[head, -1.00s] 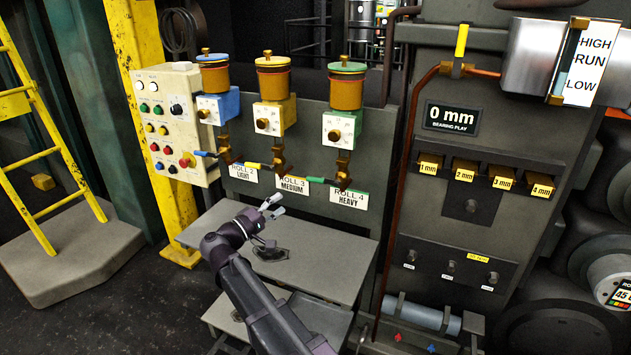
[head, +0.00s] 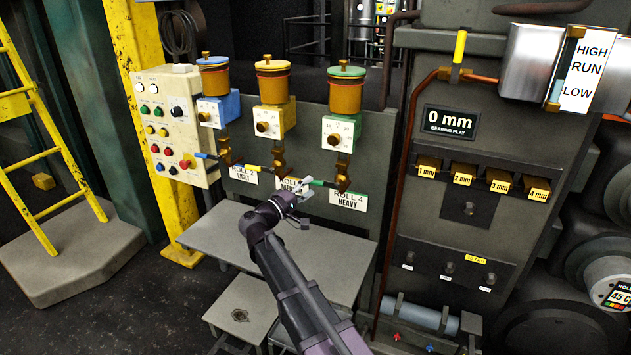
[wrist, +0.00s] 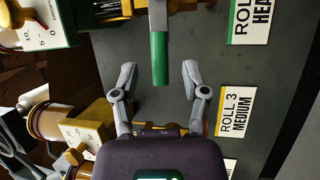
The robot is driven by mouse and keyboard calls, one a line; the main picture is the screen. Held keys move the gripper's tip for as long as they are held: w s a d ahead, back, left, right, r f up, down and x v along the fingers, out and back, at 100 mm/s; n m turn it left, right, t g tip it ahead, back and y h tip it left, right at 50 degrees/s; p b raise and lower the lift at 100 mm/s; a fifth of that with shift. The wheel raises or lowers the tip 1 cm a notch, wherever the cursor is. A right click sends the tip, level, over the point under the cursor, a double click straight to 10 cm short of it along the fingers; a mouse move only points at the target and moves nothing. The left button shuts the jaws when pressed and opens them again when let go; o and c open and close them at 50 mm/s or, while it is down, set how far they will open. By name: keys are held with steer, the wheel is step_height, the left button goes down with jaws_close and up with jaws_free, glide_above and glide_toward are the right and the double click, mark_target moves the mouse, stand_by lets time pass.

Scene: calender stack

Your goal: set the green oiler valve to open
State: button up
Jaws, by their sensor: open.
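The green oiler valve's lever (head: 317,183) sticks out sideways to the left from its brass body (head: 343,182), under the green-lidded oiler (head: 346,88) above the ROLL 4 HEAVY label. In the wrist view the green lever (wrist: 160,58) comes down from the top, with its free end between my fingertips. My gripper (head: 301,188) is open at the lever's left end. In the wrist view both fingers of my gripper (wrist: 159,78) stand apart from the lever, one on each side.
The yellow lever (head: 258,167) and blue lever (head: 205,156) of the neighbouring oilers lie to the left. The ROLL 3 MEDIUM label (wrist: 234,111) is close by my gripper. A grey shelf (head: 215,240) is below. A copper pipe (head: 399,190) runs at the right.

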mark_target(313, 184)
steer(key=shift+x, duration=1.6)
jaws_close()
